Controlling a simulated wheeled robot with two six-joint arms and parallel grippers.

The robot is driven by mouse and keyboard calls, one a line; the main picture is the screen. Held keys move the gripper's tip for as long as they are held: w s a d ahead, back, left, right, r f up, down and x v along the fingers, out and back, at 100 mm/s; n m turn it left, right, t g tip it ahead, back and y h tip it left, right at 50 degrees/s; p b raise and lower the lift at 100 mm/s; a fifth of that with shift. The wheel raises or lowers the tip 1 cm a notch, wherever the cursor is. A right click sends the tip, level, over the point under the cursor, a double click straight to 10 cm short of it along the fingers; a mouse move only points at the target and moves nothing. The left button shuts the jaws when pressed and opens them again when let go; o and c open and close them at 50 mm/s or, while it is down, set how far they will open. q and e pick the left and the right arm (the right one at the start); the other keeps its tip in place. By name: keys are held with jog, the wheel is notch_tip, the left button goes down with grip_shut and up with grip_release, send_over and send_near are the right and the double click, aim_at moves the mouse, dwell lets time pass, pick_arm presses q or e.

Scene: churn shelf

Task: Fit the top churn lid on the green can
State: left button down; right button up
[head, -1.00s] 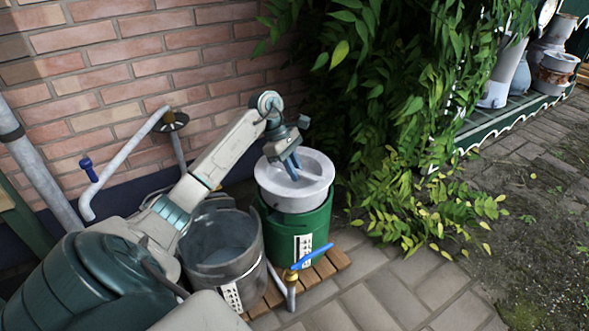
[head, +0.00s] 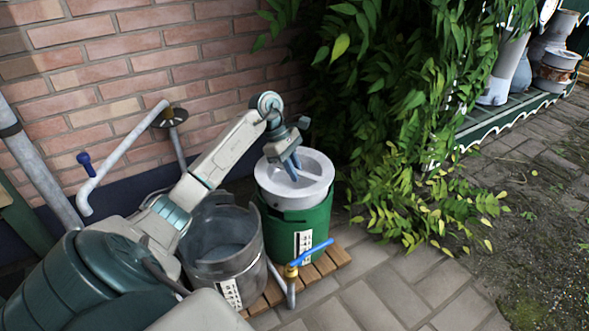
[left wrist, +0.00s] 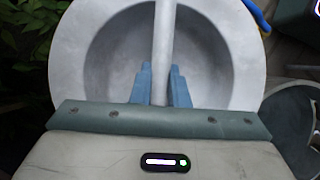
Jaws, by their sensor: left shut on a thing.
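The churn lid (head: 320,172) is a pale grey round dish with a bar handle across it. It is at the top of the green can (head: 318,222), roughly upright over its mouth; I cannot tell whether it is fully seated. My left gripper (head: 292,167) reaches down into the dish, its blue fingers shut on the bar. In the left wrist view, the lid (left wrist: 75,55) fills the upper middle, with the bar between the fingers of my left gripper (left wrist: 162,88). The lid hides the can's mouth. My right gripper is not in view.
A grey metal bucket (head: 246,258) stands left of the can. A tap with a blue handle (head: 312,253) is in front, by the wooden slats (head: 338,257). Leafy branches (head: 390,150) crowd the right, and a brick wall (head: 120,60) is behind. Paving (head: 420,285) lies clear at front right.

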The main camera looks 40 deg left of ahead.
pick_arm(q)
jog(key=shift+f, duration=0.35)
dwell(0.3)
jog(key=shift+f+b, duration=0.35)
jog(key=shift+b, duration=0.1)
jog(key=shift+f, duration=0.3)
jog(key=shift+d+f+b, duration=0.15)
jog(key=shift+f+b, duration=0.25)
jog(key=shift+b, duration=0.15)
